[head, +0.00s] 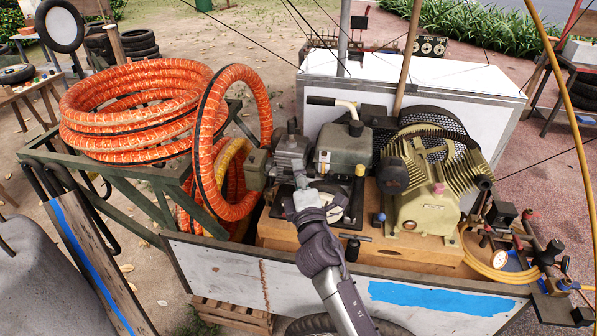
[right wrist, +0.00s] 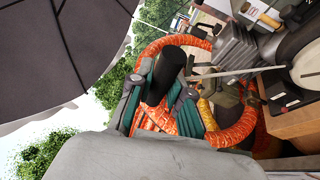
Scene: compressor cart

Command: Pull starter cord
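My right gripper (head: 305,197) is just left of this housing in the head view. In the right wrist view, my right gripper's fingers (right wrist: 160,103) stand on both sides of a black cylindrical starter handle (right wrist: 167,73) and appear closed on it. A thin pale starter cord (right wrist: 240,72) runs from the handle toward a pale round part at the right. The head view hides the handle behind my gripper. My left gripper is not in view.
A coiled orange hose (head: 140,105) lies on a green frame left of the engine, with one loop close to my gripper. A finned compressor (head: 425,190) stands to the right. The cart's white side panel (head: 230,275) lies below my right arm.

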